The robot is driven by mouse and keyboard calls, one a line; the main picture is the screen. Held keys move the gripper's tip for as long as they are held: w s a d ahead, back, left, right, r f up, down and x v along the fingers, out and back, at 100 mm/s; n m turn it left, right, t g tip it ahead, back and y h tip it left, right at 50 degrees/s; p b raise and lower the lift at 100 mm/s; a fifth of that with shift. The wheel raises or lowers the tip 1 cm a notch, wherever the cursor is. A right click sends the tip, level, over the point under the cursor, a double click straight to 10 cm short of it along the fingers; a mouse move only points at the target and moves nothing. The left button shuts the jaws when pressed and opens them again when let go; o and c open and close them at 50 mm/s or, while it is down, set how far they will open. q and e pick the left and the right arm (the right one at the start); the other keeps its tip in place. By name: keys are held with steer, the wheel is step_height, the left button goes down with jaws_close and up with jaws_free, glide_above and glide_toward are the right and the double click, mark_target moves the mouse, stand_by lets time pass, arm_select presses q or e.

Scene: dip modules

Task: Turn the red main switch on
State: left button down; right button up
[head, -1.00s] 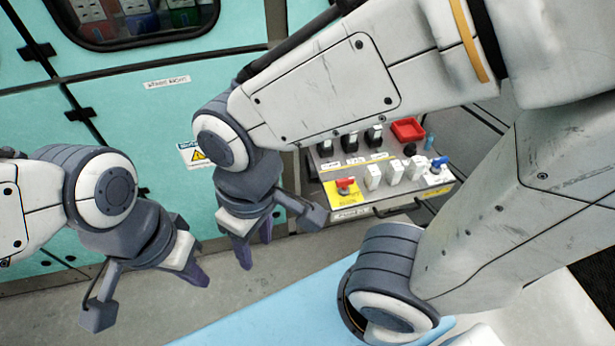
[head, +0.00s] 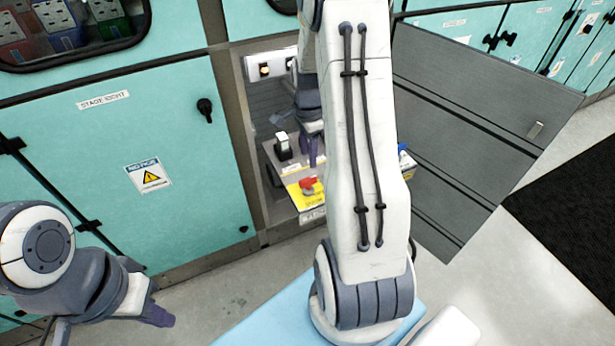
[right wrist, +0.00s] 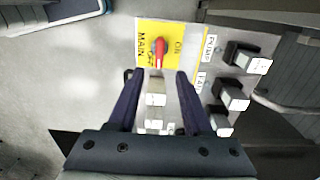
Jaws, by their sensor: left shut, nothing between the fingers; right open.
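The red main switch (head: 308,187) sits on a yellow plate (head: 291,190) at the near edge of a grey control panel inside an open cabinet. In the right wrist view the red switch (right wrist: 160,50) lies just beyond the fingertips, between their lines, with its handle lengthwise along the fingers. "MAIN" and "ON" are printed on either side of it. My right gripper (head: 312,158) is open above the panel, apart from the switch; it also shows in the right wrist view (right wrist: 157,76). My left gripper (head: 160,316) is shut and empty at lower left, away from the panel.
A black-and-white switch (head: 283,146) stands on the panel; several more (right wrist: 236,95) show in the right wrist view. White switches (right wrist: 155,95) show between my right fingers. A grey open door (head: 470,120) stands right of the cabinet.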

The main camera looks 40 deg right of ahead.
mark_target(308, 178)
step_height(308, 178, down, 10)
steer(key=shift+r, duration=0.25)
steer(key=shift+a, duration=0.1)
jaws_close()
